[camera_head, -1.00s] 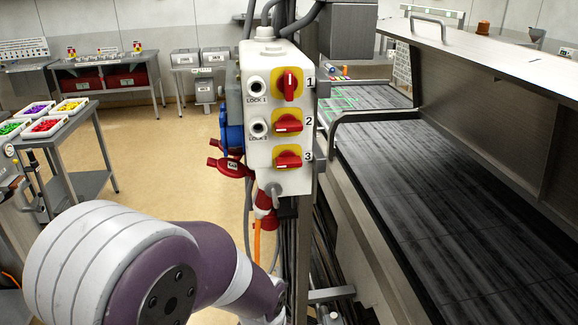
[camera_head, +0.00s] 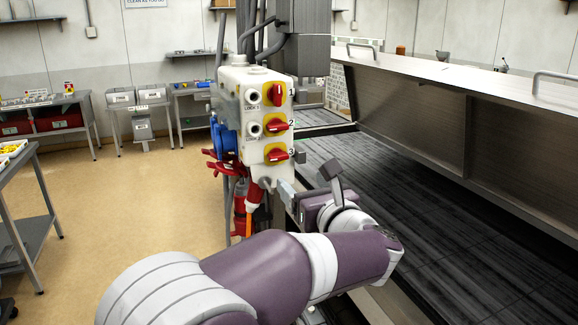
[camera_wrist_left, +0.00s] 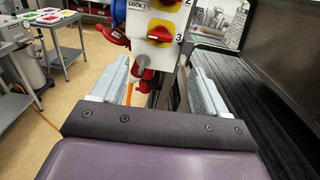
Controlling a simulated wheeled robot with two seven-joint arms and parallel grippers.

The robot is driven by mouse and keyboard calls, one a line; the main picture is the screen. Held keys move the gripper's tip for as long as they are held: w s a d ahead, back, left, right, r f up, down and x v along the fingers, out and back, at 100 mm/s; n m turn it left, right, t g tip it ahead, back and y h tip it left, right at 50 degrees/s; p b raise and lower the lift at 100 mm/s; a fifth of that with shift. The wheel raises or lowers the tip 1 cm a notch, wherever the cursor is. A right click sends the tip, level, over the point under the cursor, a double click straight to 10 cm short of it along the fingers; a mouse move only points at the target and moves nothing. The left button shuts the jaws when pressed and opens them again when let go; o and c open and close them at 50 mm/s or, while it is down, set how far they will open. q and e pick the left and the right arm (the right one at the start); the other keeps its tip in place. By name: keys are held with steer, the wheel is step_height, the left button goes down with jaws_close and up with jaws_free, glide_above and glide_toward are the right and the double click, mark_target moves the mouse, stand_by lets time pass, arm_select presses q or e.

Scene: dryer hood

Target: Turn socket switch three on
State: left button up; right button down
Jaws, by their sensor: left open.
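The white socket box (camera_head: 242,110) hangs on a post, with three red switches on yellow plates numbered 1 to 3. Switch three (camera_head: 277,155) is the lowest, and its red handle lies about level. Switch two (camera_head: 276,127) also lies level, while switch one (camera_head: 275,95) stands upright. My left gripper (camera_head: 309,184) is open and empty, below and to the right of switch three in the head view. In the left wrist view, switch three (camera_wrist_left: 160,34) shows above and between the spread fingers of the left gripper (camera_wrist_left: 158,82), apart from them. My right gripper is not in view.
Red plugs (camera_head: 222,165) and a blue socket (camera_head: 222,138) stick out on the box's left side. A dark conveyor (camera_head: 430,210) under a steel hood lies to the right. A side table (camera_head: 35,232) stands at left. Floor is clear between.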

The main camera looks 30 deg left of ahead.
mark_target(280, 158)
arm_select(q)
steer(key=p+x, duration=0.6)
steer(key=x, duration=0.5)
steer(key=shift+w+a+r, duration=0.1)
steer(key=shift+w+a, duration=0.15)
steer(key=shift+w, duration=0.05)
steer(key=shift+w+a, duration=0.15)
steer(key=shift+w, duration=0.1)
steer(key=shift+s, duration=0.35)
steer(key=shift+c, duration=1.3)
steer(key=c, duration=0.8)
